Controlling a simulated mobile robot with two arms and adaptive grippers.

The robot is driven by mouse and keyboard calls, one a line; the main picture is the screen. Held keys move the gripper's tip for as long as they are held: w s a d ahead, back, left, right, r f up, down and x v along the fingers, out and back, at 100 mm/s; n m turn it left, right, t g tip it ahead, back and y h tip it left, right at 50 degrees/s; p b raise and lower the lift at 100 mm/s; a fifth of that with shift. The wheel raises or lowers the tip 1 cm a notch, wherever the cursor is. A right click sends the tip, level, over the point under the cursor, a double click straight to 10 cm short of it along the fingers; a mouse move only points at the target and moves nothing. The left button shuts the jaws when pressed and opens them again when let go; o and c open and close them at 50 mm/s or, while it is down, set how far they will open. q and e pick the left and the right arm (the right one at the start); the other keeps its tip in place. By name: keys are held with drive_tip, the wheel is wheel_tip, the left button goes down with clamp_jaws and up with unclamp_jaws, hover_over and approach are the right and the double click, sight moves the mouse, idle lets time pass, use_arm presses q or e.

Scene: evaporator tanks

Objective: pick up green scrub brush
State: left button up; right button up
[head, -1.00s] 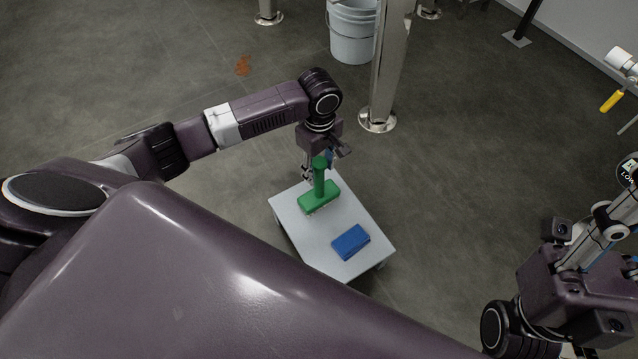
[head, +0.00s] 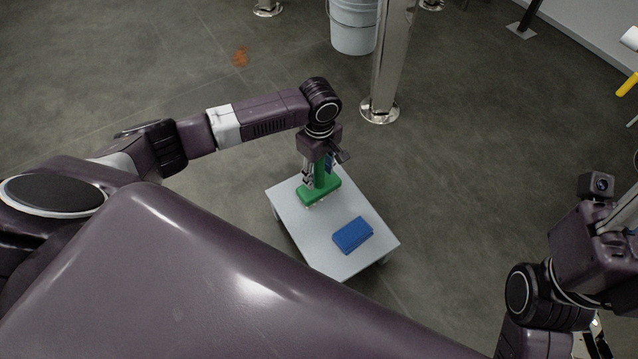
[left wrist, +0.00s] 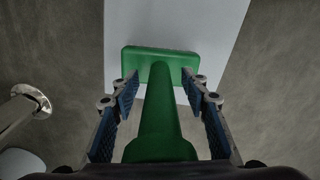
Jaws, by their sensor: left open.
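The green scrub brush (head: 322,191) stands on the small white table (head: 296,226), with its block down and its handle pointing up. In the left wrist view the brush (left wrist: 160,110) runs up the middle, its handle between the two blue-padded fingers. My left gripper (head: 320,174) is over the brush, pointing down, and it also shows in the left wrist view (left wrist: 162,90). It is open, with a gap on each side of the handle. My right arm is at the right edge of the head view; its fingers are not clearly seen.
A blue block (head: 352,235) lies on the same table, nearer to me than the brush. A metal post (head: 390,65) and a white bucket (head: 353,28) stand on the floor behind. An orange stain (head: 240,56) marks the floor. Floor around the table is clear.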

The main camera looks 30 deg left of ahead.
use_arm(q)
clamp_jaws()
idle(0.3)
drive_tip(key=shift+r, duration=0.1)
